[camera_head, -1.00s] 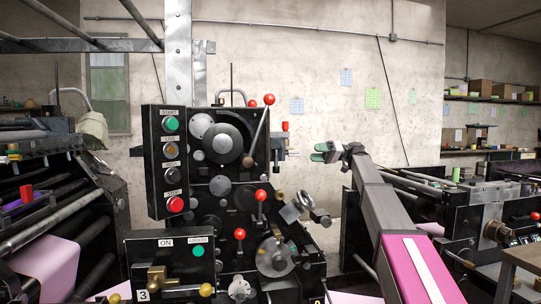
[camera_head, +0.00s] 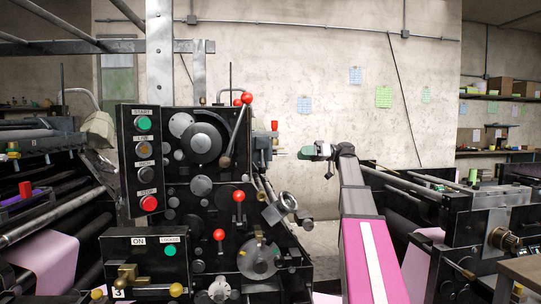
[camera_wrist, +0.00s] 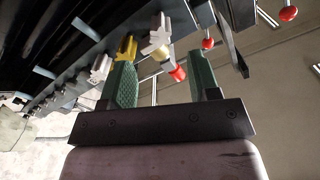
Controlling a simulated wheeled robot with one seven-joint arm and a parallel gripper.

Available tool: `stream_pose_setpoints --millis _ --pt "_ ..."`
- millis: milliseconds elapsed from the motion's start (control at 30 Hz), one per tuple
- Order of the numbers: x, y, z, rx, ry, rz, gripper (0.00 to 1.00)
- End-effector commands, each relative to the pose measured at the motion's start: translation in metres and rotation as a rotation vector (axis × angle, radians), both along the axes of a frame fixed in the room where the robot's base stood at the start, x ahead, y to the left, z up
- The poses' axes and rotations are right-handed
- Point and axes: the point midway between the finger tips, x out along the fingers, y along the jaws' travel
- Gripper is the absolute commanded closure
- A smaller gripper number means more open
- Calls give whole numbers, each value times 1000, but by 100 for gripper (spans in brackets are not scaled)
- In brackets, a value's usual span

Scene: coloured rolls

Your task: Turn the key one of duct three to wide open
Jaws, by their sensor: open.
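My gripper (camera_head: 316,152) is open and empty, held out at the end of my arm to the right of the black press unit in the head view. A gap shows between it and the press. In the wrist view, the green fingers of my gripper (camera_wrist: 162,80) stand wide apart. Beyond them a row of key-like knobs runs along a dark bar: a yellow key (camera_wrist: 126,47), a white key (camera_wrist: 158,34) and a paler key (camera_wrist: 100,68). A red-tipped piece (camera_wrist: 178,73) shows between the fingers. I cannot tell which is key one. The number 3 (camera_head: 118,293) marks the lower panel.
A button panel (camera_head: 144,160) stands on the press's left. Rollers (camera_head: 410,185) lie to the right of my arm.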

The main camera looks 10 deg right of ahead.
Motion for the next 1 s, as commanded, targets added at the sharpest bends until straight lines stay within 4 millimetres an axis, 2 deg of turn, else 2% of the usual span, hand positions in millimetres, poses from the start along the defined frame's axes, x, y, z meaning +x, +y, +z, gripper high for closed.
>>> stream_pose_setpoints --millis 500,700,1000 --pt "-1 84 0 0 1 3 44" --pt "0 100 0 -1 2 3 44" --pt "0 102 0 -1 2 1 44"
